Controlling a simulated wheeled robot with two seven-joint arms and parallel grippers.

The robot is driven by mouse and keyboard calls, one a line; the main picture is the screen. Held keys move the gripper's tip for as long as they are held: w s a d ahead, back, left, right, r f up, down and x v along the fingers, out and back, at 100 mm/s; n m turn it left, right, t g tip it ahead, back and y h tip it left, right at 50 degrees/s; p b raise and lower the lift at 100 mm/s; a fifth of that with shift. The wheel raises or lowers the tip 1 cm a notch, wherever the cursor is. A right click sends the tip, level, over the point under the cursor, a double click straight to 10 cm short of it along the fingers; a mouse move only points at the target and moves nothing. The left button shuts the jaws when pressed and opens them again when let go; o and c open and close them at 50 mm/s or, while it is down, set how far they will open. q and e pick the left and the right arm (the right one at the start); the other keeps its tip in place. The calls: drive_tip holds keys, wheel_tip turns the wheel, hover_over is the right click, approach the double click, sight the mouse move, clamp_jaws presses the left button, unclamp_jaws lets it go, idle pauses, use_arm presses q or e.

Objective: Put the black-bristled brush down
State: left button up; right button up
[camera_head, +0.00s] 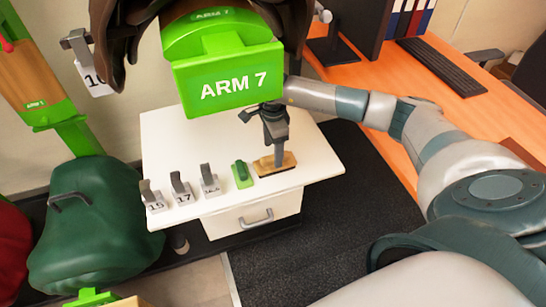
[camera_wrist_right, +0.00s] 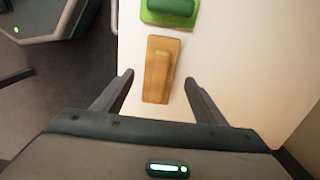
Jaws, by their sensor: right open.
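The brush (camera_head: 284,165) has a wooden back with a dark edge beneath it, and lies flat on the white cabinet top (camera_head: 313,150) near its front right part. In the right wrist view the brush (camera_wrist_right: 161,70) shows its raised wooden handle; its bristles are hidden underneath. My right gripper (camera_head: 278,157) points down at the brush. In the right wrist view its fingers (camera_wrist_right: 159,78) are apart, one on each side of the brush, with white surface visible between them and the wood. My left gripper is not in view.
A green brush or pad (camera_head: 242,174) lies just left of the wooden brush. Several numbered metal pieces (camera_head: 181,188) stand further left. The green ARM 7 saddle rack (camera_head: 226,75) hangs above the cabinet. An orange desk (camera_head: 395,90) with a keyboard (camera_head: 441,66) is at right.

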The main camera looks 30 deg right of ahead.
wheel_tip(320, 180, up, 6)
drive_tip(key=shift+f+b, duration=0.1)
drive_tip(key=shift+b, duration=0.25)
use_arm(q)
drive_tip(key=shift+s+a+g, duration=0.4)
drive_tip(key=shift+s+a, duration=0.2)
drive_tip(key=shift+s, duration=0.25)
use_arm(e)
drive_tip(key=shift+r, duration=0.75)
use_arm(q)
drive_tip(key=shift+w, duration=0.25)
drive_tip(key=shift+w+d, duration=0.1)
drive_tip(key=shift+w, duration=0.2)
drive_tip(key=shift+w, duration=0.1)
use_arm(e)
drive_tip(key=shift+f, duration=0.1)
